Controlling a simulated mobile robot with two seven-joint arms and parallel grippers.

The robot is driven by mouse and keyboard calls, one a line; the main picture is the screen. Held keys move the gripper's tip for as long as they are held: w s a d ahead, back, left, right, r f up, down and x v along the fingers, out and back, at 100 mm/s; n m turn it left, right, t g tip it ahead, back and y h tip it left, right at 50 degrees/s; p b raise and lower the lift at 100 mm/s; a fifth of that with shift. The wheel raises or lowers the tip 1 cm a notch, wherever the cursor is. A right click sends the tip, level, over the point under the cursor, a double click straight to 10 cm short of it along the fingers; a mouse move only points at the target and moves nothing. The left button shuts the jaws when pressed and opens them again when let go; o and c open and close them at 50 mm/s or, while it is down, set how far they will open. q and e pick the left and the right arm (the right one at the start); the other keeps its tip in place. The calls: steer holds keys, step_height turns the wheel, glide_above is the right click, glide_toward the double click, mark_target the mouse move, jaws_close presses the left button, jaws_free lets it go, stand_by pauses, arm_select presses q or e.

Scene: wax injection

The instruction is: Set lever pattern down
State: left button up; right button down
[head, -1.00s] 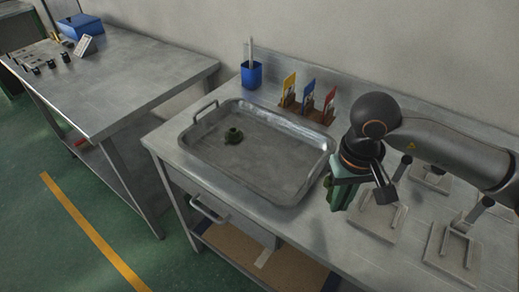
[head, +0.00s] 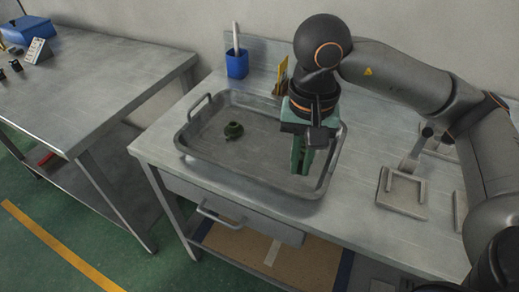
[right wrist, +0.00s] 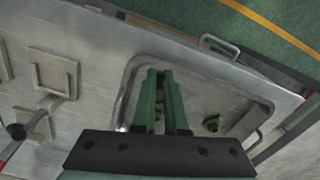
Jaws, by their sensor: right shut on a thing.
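My right gripper (head: 302,172) points down over the right part of the metal tray (head: 222,172). It is shut on a small green thing (right wrist: 159,108), likely the lever pattern, mostly hidden between the green fingers. The right wrist view shows the gripper (right wrist: 161,75) over the tray too. I cannot tell how high it is above the tray floor. My left gripper is not in view.
A blue cup (head: 237,66) with a pale stick stands behind the tray. A yellow tool (head: 282,74) stands in a rack partly hidden by my arm. Square metal plates with handles (head: 402,192) lie right of the tray. The tray's middle floor is clear.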

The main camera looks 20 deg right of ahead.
steer(key=w+d+m, duration=0.1)
steer(key=w, duration=0.1)
steer(key=w+d+f+m, duration=0.1)
steer(key=w, duration=0.1)
steer(key=w+d+f+m, duration=0.1)
steer(key=w, duration=0.1)
steer(key=shift+d+f, duration=0.15)
steer(key=shift+d, duration=0.1)
glide_above(289, 164)
steer(key=f, duration=0.5)
steer(key=shift+s+a+b, duration=0.15)
steer(key=shift+s+b, duration=0.15)
steer(key=shift+s, duration=0.1)
steer(key=shift+w+f, duration=0.3)
steer(key=shift+f, duration=0.1)
steer(key=shift+w+f, duration=0.2)
steer(key=shift+f, duration=1.65)
steer(key=shift+f, duration=0.1)
